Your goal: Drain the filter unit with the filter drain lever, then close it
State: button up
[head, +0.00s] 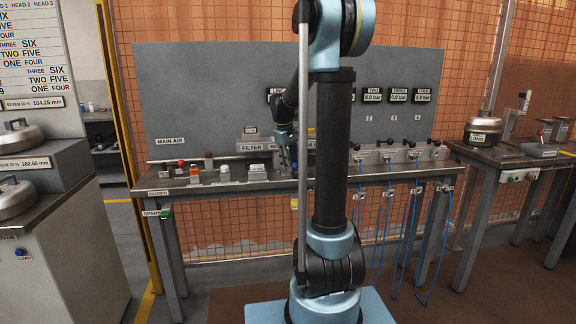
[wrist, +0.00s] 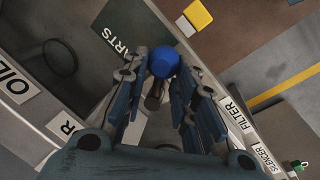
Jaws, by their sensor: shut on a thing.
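My gripper (wrist: 162,68) is shut on a blue round knob (wrist: 164,60) on a short dark stem, which I take to be the filter drain lever. The knob sits between the two fingers in the wrist view. The FILTER label also shows right of the fingers in the wrist view (wrist: 238,114). The filter unit's body is mostly hidden by my gripper. Whether the drain is open cannot be told.
The bench (head: 230,186) carries several small fittings left of my gripper, among them a red knob (head: 181,163). Several black-knobbed valves (head: 390,153) with blue hoses stand at right. A dark PARTS surface (wrist: 120,30) and a yellow block (wrist: 198,14) lie beyond the fingers.

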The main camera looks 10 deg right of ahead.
jog(key=n, duration=0.2)
jog(key=d+n, duration=0.1)
jog(key=w+n, duration=0.1)
jog(key=n, duration=0.1)
jog(key=shift+d+n+t+y, duration=0.2)
jog(key=shift+n+t+y, duration=0.1)
jog(key=shift+t+y, duration=0.1)
jog(key=n, duration=0.1)
jog(key=w+n, duration=0.1)
jog(key=n, duration=0.3)
jog(key=shift+w+d+y, duration=0.3)
jog(key=shift+y, duration=0.1)
jog(key=shift+n, duration=0.3)
jog(key=o, duration=1)
jog(key=r, duration=0.4)
jog(key=s+r, duration=0.1)
jog(key=r, duration=0.2)
jog(key=s+r, duration=0.1)
jog(key=r, duration=0.3)
jog(key=shift+a+r, duration=0.1)
jog(key=shift+r, duration=0.25)
